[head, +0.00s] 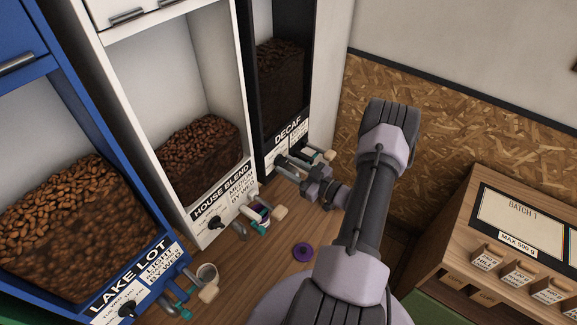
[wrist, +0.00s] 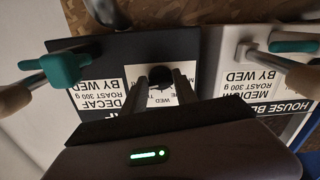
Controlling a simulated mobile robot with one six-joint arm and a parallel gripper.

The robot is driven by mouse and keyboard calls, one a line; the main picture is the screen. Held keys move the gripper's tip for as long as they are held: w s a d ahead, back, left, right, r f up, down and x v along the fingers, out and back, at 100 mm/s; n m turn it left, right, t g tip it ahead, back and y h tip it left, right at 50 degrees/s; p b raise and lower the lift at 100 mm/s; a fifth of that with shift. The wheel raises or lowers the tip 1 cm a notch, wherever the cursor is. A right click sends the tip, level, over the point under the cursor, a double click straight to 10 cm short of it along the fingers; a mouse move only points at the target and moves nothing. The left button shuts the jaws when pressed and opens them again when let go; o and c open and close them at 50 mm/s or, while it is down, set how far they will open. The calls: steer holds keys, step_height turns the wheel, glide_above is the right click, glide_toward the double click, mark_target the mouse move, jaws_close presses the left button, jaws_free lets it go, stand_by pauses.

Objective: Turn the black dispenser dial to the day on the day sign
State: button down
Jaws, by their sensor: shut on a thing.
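The black dispenser (head: 262,150), labelled DECAF, stands at the back of the wooden counter. Its front shows upside down in the wrist view (wrist: 190,55). My gripper (head: 283,161) reaches its front panel from the right and is shut on the black dial (wrist: 161,75). The fingers hide most of the dial in the wrist view. Where the dial points I cannot tell. The DECAF label (wrist: 100,92) reads ROAST 300 g BY WED. I cannot make out a separate day sign.
White HOUSE BLEND (head: 170,205) and blue LAKE LOT (head: 85,285) dispensers stand to the left. Spouts and handles stick out near the dials, including a teal-topped lever (wrist: 65,68). A wooden BATCH 1 cabinet (head: 455,235) stands right.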

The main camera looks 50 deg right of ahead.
steer(key=c, duration=1)
jaws_free()
steer(key=shift+o, duration=0.2)
steer(key=s+d+b, duration=0.1)
steer(key=s+b, duration=0.1)
steer(key=s, duration=1.5)
steer(key=shift+s+d, duration=0.2)
steer(key=shift+d, duration=0.05)
